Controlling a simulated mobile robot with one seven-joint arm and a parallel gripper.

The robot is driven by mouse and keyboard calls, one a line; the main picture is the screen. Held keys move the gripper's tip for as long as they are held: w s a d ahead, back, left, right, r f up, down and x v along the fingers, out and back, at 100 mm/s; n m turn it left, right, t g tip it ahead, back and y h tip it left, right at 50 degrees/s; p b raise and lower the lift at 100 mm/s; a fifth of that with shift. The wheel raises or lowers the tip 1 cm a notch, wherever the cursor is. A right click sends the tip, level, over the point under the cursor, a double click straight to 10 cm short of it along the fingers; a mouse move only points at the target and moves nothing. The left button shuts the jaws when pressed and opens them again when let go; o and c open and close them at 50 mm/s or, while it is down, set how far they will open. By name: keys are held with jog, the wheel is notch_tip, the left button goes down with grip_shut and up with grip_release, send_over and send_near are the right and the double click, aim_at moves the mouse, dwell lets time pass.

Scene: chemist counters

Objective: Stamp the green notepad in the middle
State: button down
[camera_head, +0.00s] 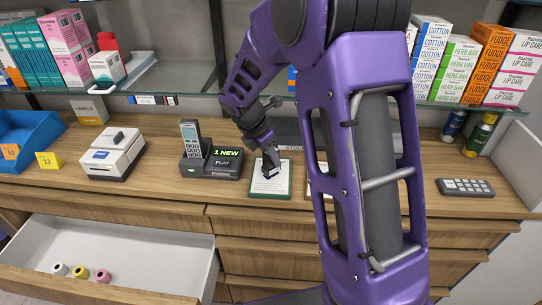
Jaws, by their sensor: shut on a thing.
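The green notepad (256,191) lies flat on the wooden counter, just right of the phone base. It has a green border and a pale page. My gripper (270,165) reaches down over the upper part of the notepad and is shut on a small dark stamp (268,172). The stamp is at or just above the page; I cannot tell if it touches. My purple arm hides much of the counter to the right, including most of a second pad (316,184) beside the green one.
A phone with its base (208,160) stands close left of the notepad. A white printer (113,155) and blue bin (22,135) are further left. A glass shelf (180,92) with boxes runs above. An open drawer (175,248) juts out below left. A keypad (466,187) lies right.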

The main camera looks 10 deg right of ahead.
jog(key=shift+r, duration=2.7)
